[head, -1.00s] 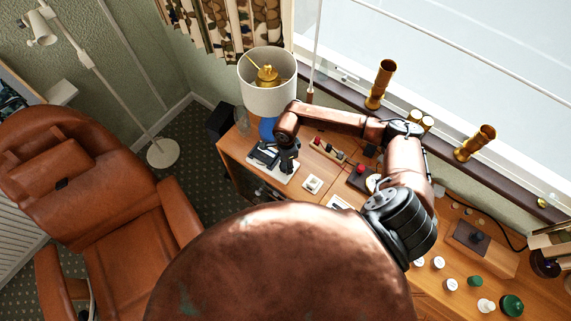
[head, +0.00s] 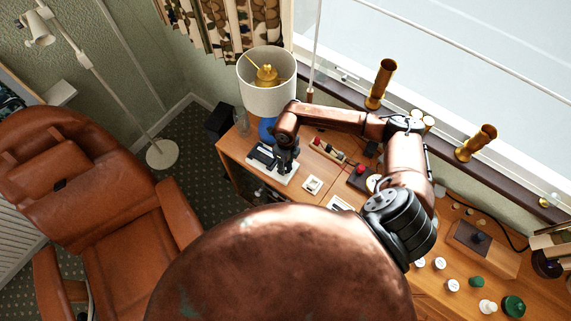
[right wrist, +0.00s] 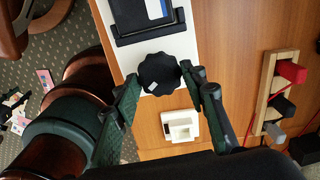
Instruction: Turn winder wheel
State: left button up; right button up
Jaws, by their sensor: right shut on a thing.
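The winder wheel is a black, lobed knob (right wrist: 160,73) on a white plate (right wrist: 150,50) that lies on the wooden desk top. My right gripper (right wrist: 163,82) has one finger on each side of the wheel and is shut on it. In the head view my right gripper (head: 286,160) reaches down at the plate's right part and mostly hides the wheel. A dark flat block (right wrist: 142,18) sits on the same plate beside the wheel. My left gripper is not in view.
A small white square switch (right wrist: 180,125) lies close to the plate. A wooden strip with red and dark blocks (right wrist: 275,95) is farther right. A lamp (head: 267,85) stands behind my gripper. Brown armchair (head: 120,215) is left of the desk.

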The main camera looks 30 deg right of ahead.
aim_at(286, 166)
jog(key=shift+s+m, duration=0.1)
jog(key=shift+m, duration=0.8)
jog(key=shift+f, duration=0.1)
jog(key=o, duration=1.2)
jog(key=shift+c, duration=0.2)
notch_tip(286, 166, up, 12)
